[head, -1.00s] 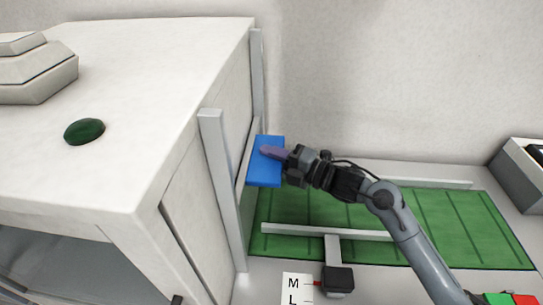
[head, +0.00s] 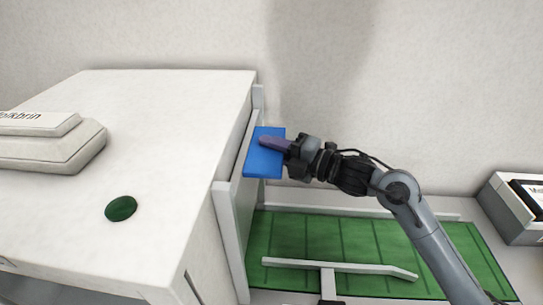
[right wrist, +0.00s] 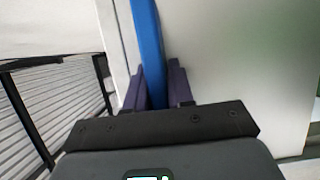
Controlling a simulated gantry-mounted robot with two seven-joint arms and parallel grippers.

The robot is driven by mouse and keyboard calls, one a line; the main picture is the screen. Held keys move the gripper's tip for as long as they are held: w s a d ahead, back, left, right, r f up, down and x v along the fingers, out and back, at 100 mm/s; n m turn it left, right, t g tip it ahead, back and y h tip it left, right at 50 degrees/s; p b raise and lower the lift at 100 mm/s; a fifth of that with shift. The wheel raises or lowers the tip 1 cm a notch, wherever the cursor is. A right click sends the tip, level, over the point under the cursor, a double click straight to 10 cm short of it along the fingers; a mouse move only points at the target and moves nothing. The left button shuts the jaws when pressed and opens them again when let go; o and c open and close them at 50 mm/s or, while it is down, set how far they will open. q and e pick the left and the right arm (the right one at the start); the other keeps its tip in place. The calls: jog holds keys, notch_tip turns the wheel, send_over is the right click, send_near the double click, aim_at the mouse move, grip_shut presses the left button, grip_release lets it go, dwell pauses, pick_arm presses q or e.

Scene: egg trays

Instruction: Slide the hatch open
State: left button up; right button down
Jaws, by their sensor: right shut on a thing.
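The hatch (head: 240,190) is a pale panel between two upright rails on the right side of the white machine. Its blue handle (head: 262,165) sticks out from it to the right. The handle is level with the top of the machine and above the near rail's top. My right gripper (head: 272,144) is shut on the blue handle. In the right wrist view the handle (right wrist: 149,45) stands between the two purple fingers, with a pale flat surface to its right. My left gripper is not in view.
The near rail (head: 228,240) stands at the machine's front right. A green conveyor belt (head: 350,238) with a pale guide bar (head: 335,266) runs below my right arm. A dark green button (head: 121,208) is on the machine's top. A grey box (head: 512,205) stands at the far right.

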jog(key=shift+r, duration=0.65)
jog(key=c, duration=1.1)
grip_release()
jog(key=shift+f, duration=0.1)
jog(key=shift+s+d, duration=0.15)
jog(key=shift+d, duration=0.25)
jog(key=v, duration=1)
